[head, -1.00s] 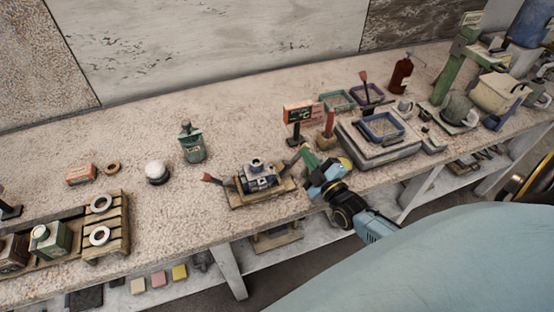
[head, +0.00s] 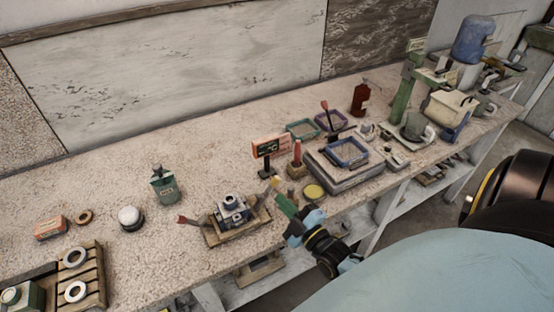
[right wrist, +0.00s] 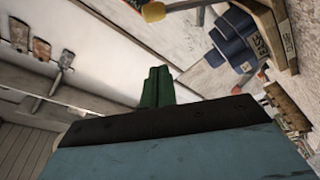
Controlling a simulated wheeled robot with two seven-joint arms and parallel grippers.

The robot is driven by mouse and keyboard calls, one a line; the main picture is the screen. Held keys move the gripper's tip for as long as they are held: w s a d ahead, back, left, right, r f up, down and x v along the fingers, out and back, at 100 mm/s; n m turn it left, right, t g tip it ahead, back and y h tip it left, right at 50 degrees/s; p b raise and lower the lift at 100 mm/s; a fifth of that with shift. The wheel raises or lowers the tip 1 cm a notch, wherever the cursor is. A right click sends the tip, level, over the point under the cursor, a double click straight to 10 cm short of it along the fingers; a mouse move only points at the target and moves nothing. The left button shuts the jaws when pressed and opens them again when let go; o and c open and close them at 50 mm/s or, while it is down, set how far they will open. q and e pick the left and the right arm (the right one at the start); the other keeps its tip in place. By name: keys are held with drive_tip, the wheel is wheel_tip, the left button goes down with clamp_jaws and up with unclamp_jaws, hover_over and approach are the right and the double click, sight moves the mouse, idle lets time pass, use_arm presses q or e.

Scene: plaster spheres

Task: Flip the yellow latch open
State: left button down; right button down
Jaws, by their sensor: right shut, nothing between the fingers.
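The yellow latch (head: 275,182) rises at the right end of a grey-blue metal fixture (head: 233,210) on a wooden base. Its yellow tip (right wrist: 153,11) also shows at the top edge of the right wrist view. My right gripper (head: 281,195), with green fingers, is shut and empty just in front of the latch; I cannot tell whether they touch. Its closed fingers (right wrist: 157,86) show in the right wrist view, with the yellow tip beyond them. A red-tipped lever (head: 184,220) sticks out at the fixture's left end. My left gripper is not in view.
A yellow round lid (head: 314,191) lies right of my gripper. An orange sign (head: 269,146), a red cylinder (head: 297,152) and a grey block with a blue tray (head: 347,153) stand behind and right.

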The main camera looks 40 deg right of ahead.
drive_tip(key=s, duration=0.5)
drive_tip(key=shift+s+f, duration=0.2)
drive_tip(key=shift+f, duration=0.15)
drive_tip(key=s+a+f+m+g+b, duration=0.1)
drive_tip(key=s+a+f+g+b, duration=0.15)
drive_tip(key=f, duration=0.75)
drive_tip(key=s+a+f+m+g+b, duration=0.15)
drive_tip(key=s+f+g, duration=0.25)
drive_tip(key=f, duration=0.6)
drive_tip(key=s+a+f+m+g+b, duration=0.1)
drive_tip(key=s+f+m+g+b, duration=0.15)
drive_tip(key=f, duration=0.85)
drive_tip(key=s+a+f+m+g+b, duration=0.1)
drive_tip(key=s+f+g, duration=0.3)
drive_tip(key=s+f, duration=0.4)
drive_tip(key=s+a+f+m+g+b, duration=0.2)
drive_tip(key=s+f+g, duration=0.3)
drive_tip(key=s, duration=0.8)
wheel_tip(320, 180, down, 3)
drive_tip(key=shift+s+a+f+g+b, duration=0.1)
drive_tip(key=shift+s+a+g+b, duration=0.15)
drive_tip(key=shift+b, duration=0.5)
